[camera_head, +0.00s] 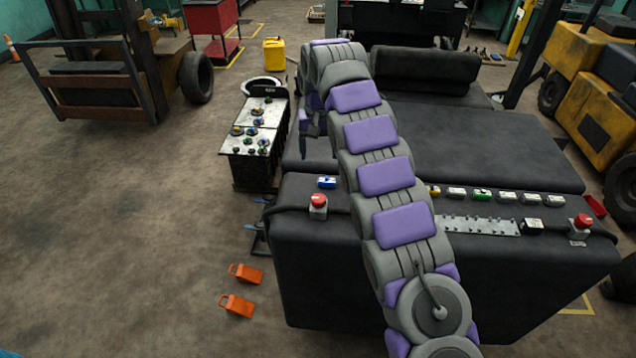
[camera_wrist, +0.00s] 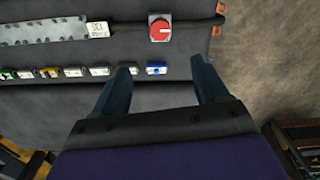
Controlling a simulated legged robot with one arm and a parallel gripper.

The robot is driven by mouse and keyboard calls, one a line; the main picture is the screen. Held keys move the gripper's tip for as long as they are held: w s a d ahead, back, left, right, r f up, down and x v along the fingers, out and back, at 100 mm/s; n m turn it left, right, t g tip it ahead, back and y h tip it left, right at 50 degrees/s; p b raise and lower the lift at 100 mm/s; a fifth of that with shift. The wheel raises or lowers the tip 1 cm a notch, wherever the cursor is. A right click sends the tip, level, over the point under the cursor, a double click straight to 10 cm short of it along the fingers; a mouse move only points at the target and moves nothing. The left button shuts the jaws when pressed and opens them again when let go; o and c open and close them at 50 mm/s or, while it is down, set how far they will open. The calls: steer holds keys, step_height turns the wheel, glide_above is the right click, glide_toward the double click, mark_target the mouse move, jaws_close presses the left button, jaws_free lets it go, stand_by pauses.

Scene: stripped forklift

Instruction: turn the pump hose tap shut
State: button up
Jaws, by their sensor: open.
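I cannot tell for sure which fitting is the pump hose tap. Several small taps or knobs with blue, yellow and green tops (camera_head: 258,133) stand on a low cabinet left of the dark forklift body. A red round knob (camera_head: 318,201) on a pale base sits at the near left corner of the body; it also shows in the wrist view (camera_wrist: 160,30). A small blue-and-white block (camera_head: 327,182) lies just behind it. My gripper (camera_wrist: 163,75) is open and empty, its fingers spread either side of that block in the picture. In the head view my gripper (camera_head: 305,140) hangs above the body's left edge, partly hidden by my arm.
A row of small labelled blocks (camera_head: 482,194) and a pale strip (camera_head: 465,224) run along the body, with a second red knob (camera_head: 582,222) at right. Two orange blocks (camera_head: 245,273) (camera_head: 237,305) lie on the floor.

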mark_target(318, 198)
step_height(318, 198, down, 18)
steer(key=shift+r, duration=0.2)
stand_by(0.6)
steer(key=c, duration=1.1)
